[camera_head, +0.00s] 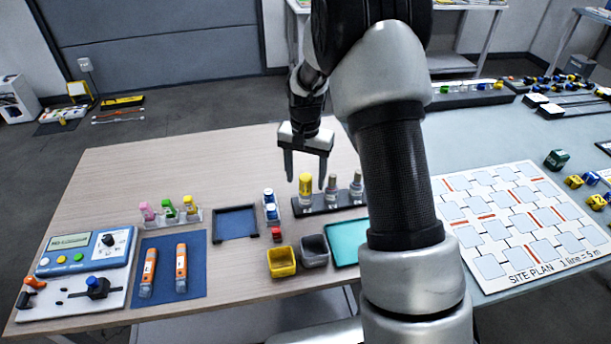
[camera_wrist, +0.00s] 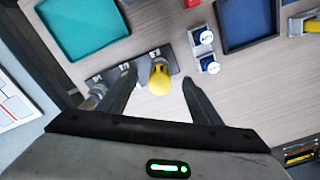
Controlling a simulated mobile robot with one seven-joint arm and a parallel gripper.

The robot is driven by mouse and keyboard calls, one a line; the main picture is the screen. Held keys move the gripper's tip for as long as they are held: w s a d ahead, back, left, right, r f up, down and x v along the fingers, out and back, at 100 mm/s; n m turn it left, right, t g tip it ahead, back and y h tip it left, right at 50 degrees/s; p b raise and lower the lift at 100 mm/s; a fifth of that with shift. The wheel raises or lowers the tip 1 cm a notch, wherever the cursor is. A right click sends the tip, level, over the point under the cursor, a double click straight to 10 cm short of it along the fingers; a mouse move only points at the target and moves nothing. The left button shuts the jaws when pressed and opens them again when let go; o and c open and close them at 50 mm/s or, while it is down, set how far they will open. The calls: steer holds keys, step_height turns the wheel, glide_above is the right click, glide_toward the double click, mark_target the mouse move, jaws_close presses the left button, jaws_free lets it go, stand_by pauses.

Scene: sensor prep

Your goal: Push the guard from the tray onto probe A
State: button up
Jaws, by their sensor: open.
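A dark probe stand (camera_head: 328,203) on the wooden table holds three upright pieces in a row. The left one has a yellow cylinder (camera_head: 305,184) on top, apparently the guard seated on a probe; the other two are bare grey probes (camera_head: 331,187). I cannot read which is probe A. My gripper (camera_head: 305,180) is open and empty, pointing down above the yellow cylinder. In the wrist view the yellow cylinder (camera_wrist: 160,83) shows between the spread fingers, with no clear contact. The blue tray (camera_head: 236,223) looks empty; the teal tray (camera_head: 349,241) shows empty where visible, partly behind my arm.
Blue-and-white small pieces (camera_head: 270,206) stand left of the stand. A yellow bin (camera_head: 282,263) and a grey bin (camera_head: 314,251) are in front. Orange tools (camera_head: 181,268) lie on a blue mat, near a meter (camera_head: 84,251). The table behind the stand is clear.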

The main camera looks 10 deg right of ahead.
mark_target(306, 176)
steer(key=shift+r, duration=0.15)
steer(key=shift+r+p, duration=2.15)
steer(key=shift+r, duration=0.75)
steer(key=shift+r, duration=0.35)
steer(key=s+r+n+t+p, duration=0.1)
steer(key=s+r+p, duration=0.2)
steer(key=s+r, duration=0.55)
steer(key=s+r+n+t+p, duration=0.2)
steer(key=s+r, duration=0.1)
steer(key=r, duration=1.1)
steer(key=s+r+n+t+p, duration=0.1)
steer(key=s+r, duration=0.3)
steer(key=s, duration=0.4)
steer(key=s+r+n+t+p, duration=0.1)
steer(key=s+r+p, duration=0.3)
steer(key=s, duration=0.4)
steer(key=shift+s+r+n+t, duration=0.25)
steer(key=shift+r+n+t, duration=0.05)
steer(key=shift+r+n, duration=0.35)
